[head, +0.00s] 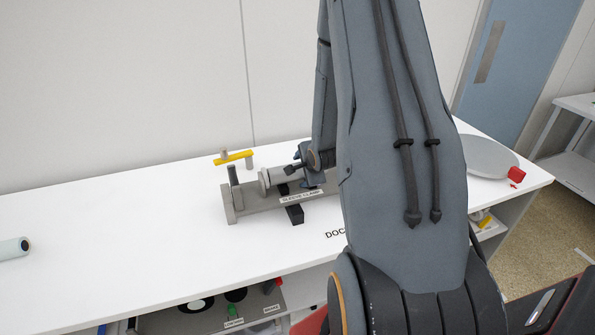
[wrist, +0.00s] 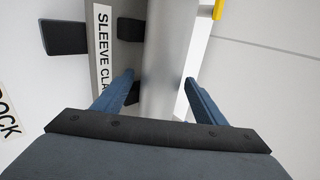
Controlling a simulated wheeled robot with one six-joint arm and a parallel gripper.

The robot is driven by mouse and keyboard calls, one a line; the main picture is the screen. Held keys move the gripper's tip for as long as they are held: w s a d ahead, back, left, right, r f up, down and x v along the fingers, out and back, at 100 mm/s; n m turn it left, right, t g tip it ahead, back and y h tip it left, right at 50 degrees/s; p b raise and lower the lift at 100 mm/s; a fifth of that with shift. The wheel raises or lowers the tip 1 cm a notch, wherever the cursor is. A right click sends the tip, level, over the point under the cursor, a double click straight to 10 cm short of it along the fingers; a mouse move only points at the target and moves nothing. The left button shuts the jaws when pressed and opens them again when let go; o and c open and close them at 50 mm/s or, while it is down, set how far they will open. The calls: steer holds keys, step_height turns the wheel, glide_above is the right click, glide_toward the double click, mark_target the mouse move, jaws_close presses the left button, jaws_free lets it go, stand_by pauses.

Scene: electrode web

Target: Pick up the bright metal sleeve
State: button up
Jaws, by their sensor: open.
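The bright metal sleeve (head: 287,174) lies along the sleeve clamp (head: 231,214), a grey fixture on the white bench in the head view. In the wrist view the sleeve (wrist: 170,45) runs from the top edge down between my two fingers. My gripper (wrist: 160,78) is open, with one blue finger on each side of the sleeve. A gap shows beside the right finger; whether the left finger touches cannot be told. In the head view my gripper (head: 308,165) is at the sleeve's right part, and my arm hides the clamp's right end.
A yellow handle (head: 234,157) stands above the clamp's left end. A pale roll (head: 14,248) lies at the bench's far left. The bench between roll and clamp is clear.

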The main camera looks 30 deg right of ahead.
steer(key=c, duration=1.1)
steer(key=shift+c, duration=0.2)
